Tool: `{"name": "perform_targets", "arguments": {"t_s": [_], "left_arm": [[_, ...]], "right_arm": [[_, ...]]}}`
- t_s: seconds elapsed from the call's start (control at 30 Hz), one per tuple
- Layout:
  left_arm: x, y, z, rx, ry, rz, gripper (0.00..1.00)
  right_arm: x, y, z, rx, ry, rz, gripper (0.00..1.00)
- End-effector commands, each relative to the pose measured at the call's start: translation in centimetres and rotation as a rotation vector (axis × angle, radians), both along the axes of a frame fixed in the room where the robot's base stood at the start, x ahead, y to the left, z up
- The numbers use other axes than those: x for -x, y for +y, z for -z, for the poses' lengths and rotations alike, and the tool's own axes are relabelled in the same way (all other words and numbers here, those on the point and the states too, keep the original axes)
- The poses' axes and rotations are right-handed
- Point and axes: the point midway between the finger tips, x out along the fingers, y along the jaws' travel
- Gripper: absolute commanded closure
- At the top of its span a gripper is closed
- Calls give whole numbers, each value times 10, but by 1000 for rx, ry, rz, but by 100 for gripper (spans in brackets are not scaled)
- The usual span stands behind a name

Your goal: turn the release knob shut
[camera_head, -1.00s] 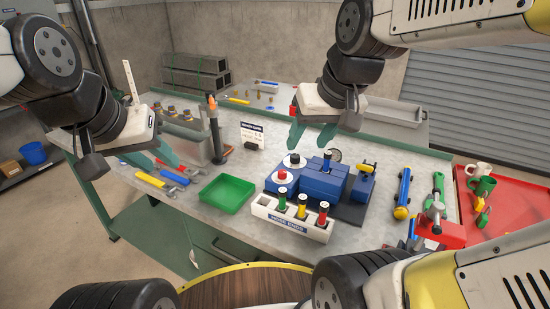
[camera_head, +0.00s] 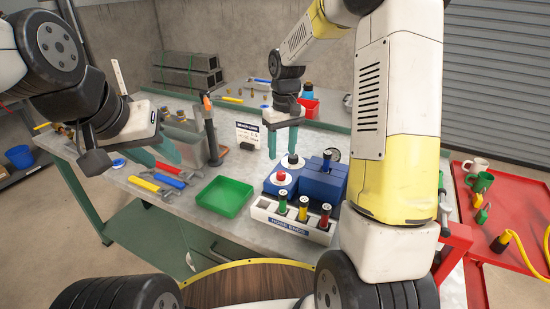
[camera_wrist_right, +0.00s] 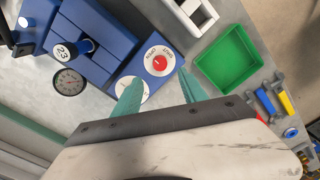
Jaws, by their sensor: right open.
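The blue tank unit (camera_head: 317,182) stands on the bench, with two white round dials on its left part. The front dial has a red knob (camera_head: 281,177); in the right wrist view this red knob (camera_wrist_right: 159,63) is in clear sight. The rear dial has a black knob (camera_head: 293,158); its white disc (camera_wrist_right: 131,88) lies partly behind a finger in the wrist view. My right gripper (camera_head: 283,150) is open, fingers pointing down, close to the rear dial. My left gripper (camera_head: 158,160) is open and empty over the bench's left side.
A white hose-ends rack (camera_head: 290,220) stands in front of the tank and a green tray (camera_head: 224,197) to its left. A pressure gauge (camera_wrist_right: 69,81) is beside the tank. An orange-tipped post (camera_head: 211,130) and a sign (camera_head: 249,135) stand behind the tray.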

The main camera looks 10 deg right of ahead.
Motion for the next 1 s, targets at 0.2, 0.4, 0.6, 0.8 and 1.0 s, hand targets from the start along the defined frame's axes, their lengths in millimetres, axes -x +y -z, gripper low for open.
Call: {"name": "perform_targets", "arguments": {"t_s": [0.2,0.4,0.6,0.8,1.0], "left_arm": [[0,0,0,0,0,0,64],[0,0,0,0,0,0,64],[0,0,0,0,0,0,64],[0,0,0,0,0,0,64],[0,0,0,0,0,0,64]], "right_arm": [[0,1,23,1,9,-4,50],[1,2,56,1,8,-3,50],[0,3,76,1,6,-3,50],[0,3,81,1,4,-3,50],[0,3,80,1,4,-3,64]]}}
